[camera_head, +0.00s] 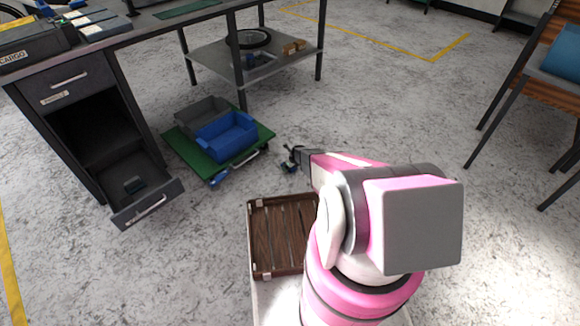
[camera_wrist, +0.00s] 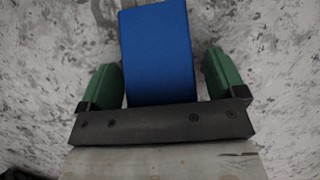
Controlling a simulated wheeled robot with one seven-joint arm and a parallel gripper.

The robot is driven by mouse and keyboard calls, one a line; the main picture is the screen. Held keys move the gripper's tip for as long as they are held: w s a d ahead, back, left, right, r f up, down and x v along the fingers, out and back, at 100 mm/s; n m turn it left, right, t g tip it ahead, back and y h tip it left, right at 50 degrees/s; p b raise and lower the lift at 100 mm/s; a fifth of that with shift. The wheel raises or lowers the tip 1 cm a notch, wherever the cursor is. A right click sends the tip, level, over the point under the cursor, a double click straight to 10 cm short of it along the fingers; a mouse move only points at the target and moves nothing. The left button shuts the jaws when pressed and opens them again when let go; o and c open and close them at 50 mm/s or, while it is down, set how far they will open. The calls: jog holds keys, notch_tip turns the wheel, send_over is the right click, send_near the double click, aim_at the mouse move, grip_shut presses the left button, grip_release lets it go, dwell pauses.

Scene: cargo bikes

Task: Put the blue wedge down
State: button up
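The blue wedge (camera_wrist: 158,55) fills the middle of the wrist view, lying between the two green finger pads of my gripper (camera_wrist: 163,80). The left pad lies close along the wedge's edge, and a narrow strip of floor shows between the wedge and the right pad. The fingers are apart. In the head view my gripper (camera_head: 291,160) is low over the floor, right of the green dolly; the wedge is too small to make out there.
The green dolly (camera_head: 254,148) carries a blue bin (camera_head: 228,135) and a grey bin (camera_head: 196,112). A brown slatted case (camera_head: 284,236) is beside my arm. A desk with an open drawer (camera_head: 147,204) stands left. Speckled floor to the right is clear up to a chair.

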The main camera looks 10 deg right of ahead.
jog(key=s+r+n, duration=0.3)
jog(key=s+r, duration=0.2)
jog(key=r, duration=0.5)
jog(key=s+r+n+g, duration=0.1)
jog(key=s+r+n, duration=0.3)
jog(key=r, duration=0.5)
jog(key=s+r+n, duration=0.3)
jog(key=s+r, duration=0.2)
jog(key=r, duration=0.5)
jog(key=s+r+n+g+h, duration=0.2)
jog(key=s+r+n, duration=1.6)
jog(key=s+r, duration=0.5)
notch_tip(320, 180, up, 2)
jog(key=shift+s+r+n+g+h, duration=0.15)
jog(key=shift+r+n+g+h, duration=0.1)
jog(key=shift+n+g+h, duration=0.15)
